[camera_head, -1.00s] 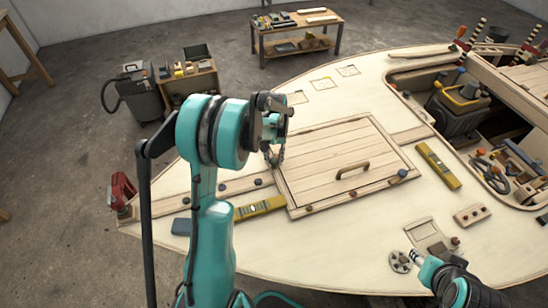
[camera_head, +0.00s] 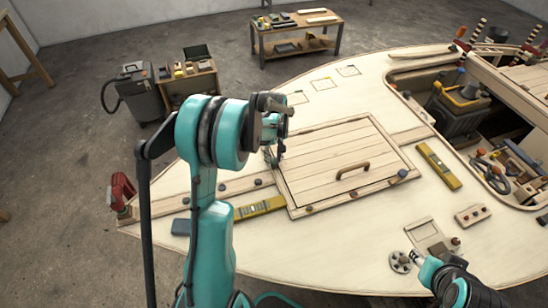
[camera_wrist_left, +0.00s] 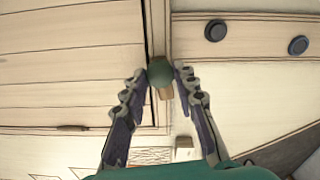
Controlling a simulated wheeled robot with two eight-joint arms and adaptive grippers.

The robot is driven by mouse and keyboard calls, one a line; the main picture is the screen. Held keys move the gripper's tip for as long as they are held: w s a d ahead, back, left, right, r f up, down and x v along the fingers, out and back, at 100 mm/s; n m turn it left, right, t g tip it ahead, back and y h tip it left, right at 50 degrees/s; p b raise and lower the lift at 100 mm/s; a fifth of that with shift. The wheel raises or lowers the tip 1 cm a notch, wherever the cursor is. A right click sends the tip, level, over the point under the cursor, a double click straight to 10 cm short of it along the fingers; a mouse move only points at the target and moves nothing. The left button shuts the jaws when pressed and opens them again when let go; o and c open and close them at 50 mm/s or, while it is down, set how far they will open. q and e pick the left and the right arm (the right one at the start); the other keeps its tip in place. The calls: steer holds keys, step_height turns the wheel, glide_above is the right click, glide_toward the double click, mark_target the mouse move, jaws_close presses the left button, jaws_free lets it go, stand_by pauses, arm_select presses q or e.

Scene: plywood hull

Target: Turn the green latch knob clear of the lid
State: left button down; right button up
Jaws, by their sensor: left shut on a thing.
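The green latch knob (camera_wrist_left: 160,72) shows in the left wrist view at the edge of the lid, between my left fingertips. A short wooden latch piece (camera_wrist_left: 165,93) shows under the knob. My left gripper (camera_wrist_left: 161,75) is shut on the knob; in the head view the gripper (camera_head: 275,155) is at the lid's far left edge, and the arm hides most of the knob. The planked lid (camera_head: 335,155) lies flat and closed in its frame, with a brown handle (camera_head: 352,170). My right gripper (camera_head: 414,256) is low at the right, over the deck; its fingers are too small to read.
Dark round knobs (camera_wrist_left: 215,30) sit on a strip beside the lid. Yellow levels lie on the deck, one left of the lid (camera_head: 260,208) and one right (camera_head: 438,166). An open cockpit (camera_head: 480,110) with tools is at the right.

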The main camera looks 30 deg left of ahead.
mark_target(274, 161)
stand_by(0.4)
arm_select(q)
steer(key=c, duration=1.2)
jaws_free()
steer(key=shift+r, duration=0.1)
step_height(274, 161, up, 12)
steer(key=shift+f, duration=0.1)
steer(key=s+d+r+m+t, duration=0.3)
steer(key=s+d+r+m, duration=0.2)
steer(key=s+d, duration=0.35)
steer(key=s+d+m+t, duration=0.1)
steer(key=s+d+m, duration=0.1)
steer(key=s, duration=0.1)
steer(key=s+d+f+m+t, duration=0.1)
steer(key=s+d+m, duration=0.1)
steer(key=s, duration=0.2)
steer(key=s+d+f+m+t, duration=0.1)
steer(key=s+d+m+t, duration=0.1)
steer(key=s+d+m, duration=0.1)
steer(key=shift+s+d, duration=0.1)
steer(key=shift+s, duration=0.15)
